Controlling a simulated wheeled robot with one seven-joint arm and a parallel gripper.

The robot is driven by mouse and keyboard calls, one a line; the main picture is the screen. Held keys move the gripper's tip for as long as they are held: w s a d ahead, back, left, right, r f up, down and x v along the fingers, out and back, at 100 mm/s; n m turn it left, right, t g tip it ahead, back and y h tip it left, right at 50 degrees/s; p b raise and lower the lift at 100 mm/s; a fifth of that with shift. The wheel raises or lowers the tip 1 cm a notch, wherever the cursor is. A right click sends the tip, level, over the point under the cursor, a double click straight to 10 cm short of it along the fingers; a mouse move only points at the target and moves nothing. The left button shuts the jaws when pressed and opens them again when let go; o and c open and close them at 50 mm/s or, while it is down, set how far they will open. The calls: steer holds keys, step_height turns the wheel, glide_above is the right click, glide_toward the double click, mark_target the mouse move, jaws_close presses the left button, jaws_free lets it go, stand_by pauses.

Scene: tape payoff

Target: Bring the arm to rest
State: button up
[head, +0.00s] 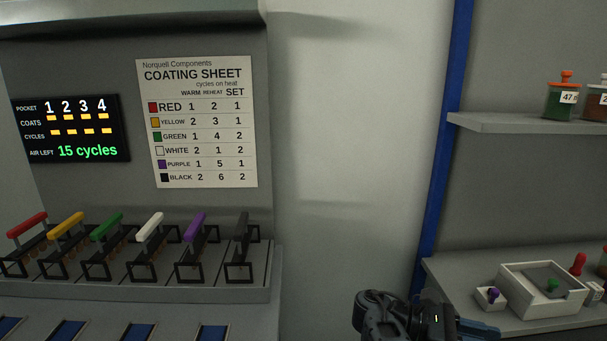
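My arm shows at the bottom centre-right of the head view, dark grey, with its end, my gripper (482,331), partly cut off by the lower edge. It is in front of the gap between the coating bench on the left and the shelf on the right. I cannot make out two separate fingers, so whether it is open or shut does not show. No held object is visible at it.
The bench at left has a row of coloured levers (150,226), a coating sheet (197,122) and a display (72,128) reading 15 cycles. On the right are a blue post (443,130), an upper shelf (485,122) with jars, and a white tray (512,292) with knobbed parts.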

steer(key=s+d+f+t+y, duration=0.1)
steer(key=s+d+f+t, duration=0.1)
steer(key=s+f, duration=0.35)
steer(key=s+d+f+t+y, duration=0.1)
steer(key=s+d+f+t, duration=0.15)
steer(key=f, duration=0.55)
steer(key=s+d+f+t+y, duration=0.1)
steer(key=s+d+f+t, duration=0.2)
steer(key=f, duration=0.3)
steer(key=s+a+f+m+t+y, duration=0.1)
steer(key=s+a+f+t+y, duration=0.15)
steer(key=s, duration=0.35)
steer(key=s+a+f+t+y, duration=0.1)
steer(key=s+f+t+y, duration=0.1)
steer(key=s+f+y, duration=0.3)
steer(key=s+a+r+m+t+y, duration=0.5)
steer(key=s+a+r, duration=0.65)
steer(key=s, duration=0.25)
steer(key=s+a+r+m+t, duration=0.1)
steer(key=r+m, duration=0.1)
steer(key=r, duration=0.5)
steer(key=s+a+r+m+t+y, duration=0.1)
steer(key=s+r+m, duration=0.1)
steer(key=r, duration=0.5)
steer(key=s+a+r+m+t, duration=0.1)
steer(key=s+r+m+t, duration=0.1)
steer(key=r, duration=0.5)
steer(key=shift+s+a+m, duration=0.2)
steer(key=shift+m, duration=0.7)
